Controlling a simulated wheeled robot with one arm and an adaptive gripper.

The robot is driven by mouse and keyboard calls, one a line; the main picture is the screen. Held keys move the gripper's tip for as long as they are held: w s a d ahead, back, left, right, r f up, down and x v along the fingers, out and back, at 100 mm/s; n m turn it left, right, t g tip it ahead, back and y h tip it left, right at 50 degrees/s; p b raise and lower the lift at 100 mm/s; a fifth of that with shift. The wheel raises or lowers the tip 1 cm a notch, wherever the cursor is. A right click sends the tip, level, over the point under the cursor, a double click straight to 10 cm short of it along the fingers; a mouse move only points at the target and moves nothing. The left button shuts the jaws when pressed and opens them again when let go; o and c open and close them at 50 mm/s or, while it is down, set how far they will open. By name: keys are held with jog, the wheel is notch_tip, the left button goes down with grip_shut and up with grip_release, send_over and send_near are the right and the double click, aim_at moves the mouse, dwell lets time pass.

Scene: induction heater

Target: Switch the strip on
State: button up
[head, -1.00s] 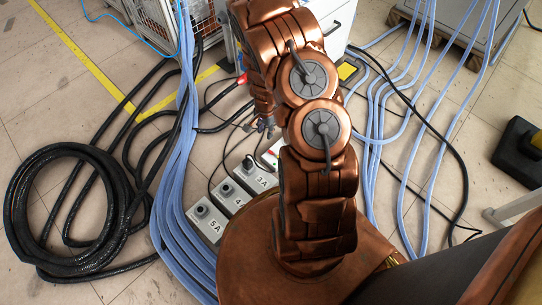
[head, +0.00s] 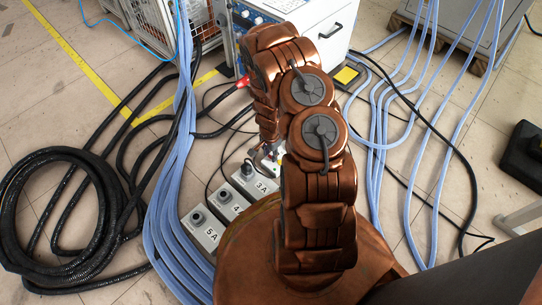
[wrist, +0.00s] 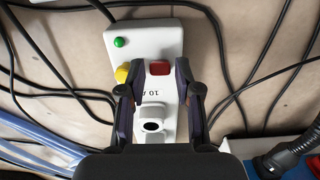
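In the wrist view a white strip (wrist: 150,40) lies on the floor below my gripper. It has a green button or lamp (wrist: 119,42), a yellow round knob (wrist: 124,73), a red switch (wrist: 159,68), a "10" marking and a socket (wrist: 152,126). My gripper (wrist: 156,82) is open and empty. Its two fingers stand apart on either side of the strip's lower part, with the red switch showing between the tips. I cannot tell whether they touch it. In the head view my arm hides most of the strip and gripper.
Grey boxes marked 3A (head: 255,181), 4A (head: 227,201) and 5A (head: 202,228) stand left of my arm. Blue cables (head: 172,190) and a black cable coil (head: 60,215) lie on the floor at left. A white cabinet (head: 325,38) stands behind my arm.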

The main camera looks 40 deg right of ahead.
jog(key=shift+f, duration=0.3)
jog(key=shift+c, duration=0.2)
